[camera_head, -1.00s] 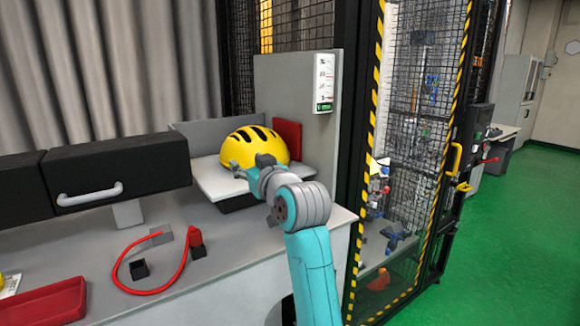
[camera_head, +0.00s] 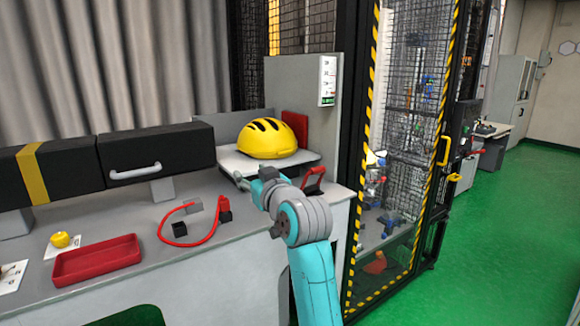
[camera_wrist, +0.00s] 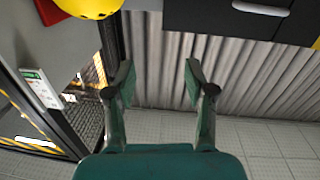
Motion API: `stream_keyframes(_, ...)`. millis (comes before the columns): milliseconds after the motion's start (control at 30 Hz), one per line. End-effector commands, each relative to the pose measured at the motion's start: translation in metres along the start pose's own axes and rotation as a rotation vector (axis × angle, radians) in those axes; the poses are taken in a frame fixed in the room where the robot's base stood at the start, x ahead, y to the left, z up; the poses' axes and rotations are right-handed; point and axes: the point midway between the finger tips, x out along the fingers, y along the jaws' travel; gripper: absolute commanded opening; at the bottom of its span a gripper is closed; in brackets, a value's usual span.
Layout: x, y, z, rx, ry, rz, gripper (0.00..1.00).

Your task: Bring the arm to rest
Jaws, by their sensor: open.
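My gripper (camera_wrist: 160,88) is open and empty in the wrist view, its two fingers spread apart with a grey curtain behind them. In the head view my gripper (camera_head: 252,180) is small and partly hidden by my own wrist. It is in front of the yellow helmet (camera_head: 268,138), near the front edge of the white platform (camera_head: 308,157) that the helmet rests on. I cannot tell the exact gap. The helmet also shows at the top of the wrist view (camera_wrist: 88,6).
A black drawer unit (camera_head: 150,158) stands left of the helmet. A red cable (camera_head: 178,243), a red tray (camera_head: 97,261) and a yellow object (camera_head: 61,240) lie on the bench. A caged tower (camera_head: 408,130) with striped edges stands right. Green floor (camera_head: 480,225) beyond it is clear.

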Motion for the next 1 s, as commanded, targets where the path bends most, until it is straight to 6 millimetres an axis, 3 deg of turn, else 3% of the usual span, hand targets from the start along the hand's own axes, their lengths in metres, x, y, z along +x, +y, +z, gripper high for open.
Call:
stream_keyframes(267, -0.012, 0.007, 0.050, 0.018, -0.018, 0.028, 0.54)
stream_keyframes(467, -0.030, 0.013, 0.105, 0.036, -0.035, 0.059, 0.54)
stream_keyframes(767, -0.092, 0.021, 0.222, 0.074, -0.074, 0.136, 0.54)
stream_keyframes(1000, -0.159, 0.021, 0.301, 0.096, -0.102, 0.197, 0.54)
